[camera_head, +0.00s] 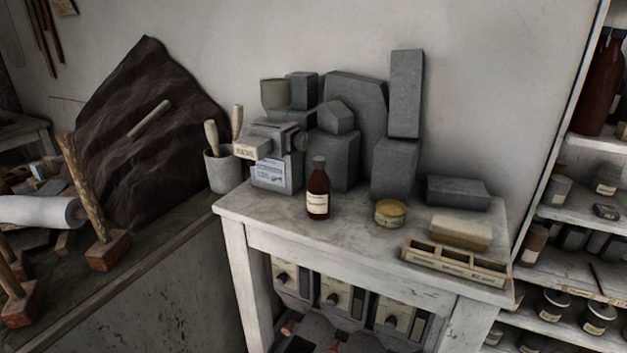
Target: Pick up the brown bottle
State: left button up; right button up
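The brown bottle (318,190) stands upright near the front edge of the white table (350,236). Neither of my grippers shows in the head view.
A grey machine (277,160) stands just behind and left of the bottle, with grey stone blocks (395,170) behind. A yellow-lidded tin (390,213) and a divided tray (455,262) are to the right. Bare tabletop lies between bottle and tin. Shelves (570,265) stand at right.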

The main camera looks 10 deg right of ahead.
aim_at(319, 191)
jog(key=i+l+z, duration=0.1)
jog(key=l+z, duration=0.25)
jog(key=i+l+z, duration=0.1)
jog(key=z, duration=0.25)
jog(key=i+l+z, duration=0.1)
jog(key=z, duration=0.25)
jog(key=i, duration=0.1)
